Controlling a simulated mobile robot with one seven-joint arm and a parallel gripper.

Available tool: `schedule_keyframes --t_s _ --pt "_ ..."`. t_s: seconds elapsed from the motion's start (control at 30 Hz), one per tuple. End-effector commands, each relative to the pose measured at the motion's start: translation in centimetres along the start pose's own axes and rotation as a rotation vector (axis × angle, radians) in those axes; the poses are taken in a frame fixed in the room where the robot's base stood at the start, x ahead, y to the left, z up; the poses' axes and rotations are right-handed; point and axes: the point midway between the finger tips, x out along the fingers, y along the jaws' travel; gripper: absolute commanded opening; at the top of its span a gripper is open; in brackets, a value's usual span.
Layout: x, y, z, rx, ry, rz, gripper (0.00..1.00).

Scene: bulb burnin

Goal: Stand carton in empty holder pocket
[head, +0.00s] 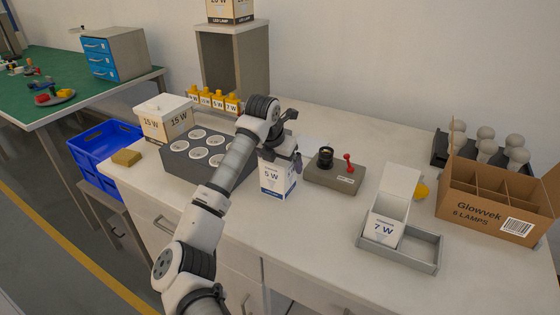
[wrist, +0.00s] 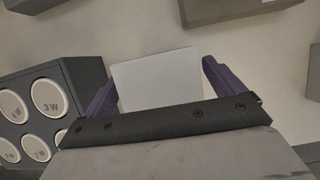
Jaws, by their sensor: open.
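A white carton marked 5 W (head: 277,179) stands upright on the bench in the head view, below my gripper (head: 285,154), which hides its top. In the wrist view, the carton's plain white top (wrist: 157,80) lies between the two purple fingers of my gripper (wrist: 160,76). The fingers are open, with a gap showing on the right side; whether the left finger touches is unclear. A grey holder (head: 428,262) stands at the front right. Its left pocket holds an open carton marked 7 W (head: 384,229); its right pocket (head: 419,246) is empty.
A dark block with round lamp discs (head: 180,168) stands left of the 5 W carton. A grey test box with a socket and red lever (head: 335,177) stands close on its right. A Glowvek box (head: 488,208) is far right. Bare bench lies before the test box.

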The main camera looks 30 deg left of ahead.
Motion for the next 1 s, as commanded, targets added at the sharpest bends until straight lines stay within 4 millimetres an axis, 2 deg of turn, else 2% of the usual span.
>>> schedule_keyframes --t_s 0.17,0.4,0.6,0.9,0.97,1.0 --pt "-2.7 0.2 0.0 0.0 -0.003 0.005 0.94" --pt "-8.0 0.1 0.0 0.0 -0.003 0.005 0.94" --pt "-11.0 0.1 0.0 -0.001 -0.001 0.003 0.94" --pt "-12.1 -0.1 0.1 0.001 -0.004 -0.004 0.94" --pt "-12.1 -0.9 0.6 0.013 -0.028 -0.028 0.94" --pt "-12.3 -2.0 1.1 0.03 -0.06 -0.063 0.94"
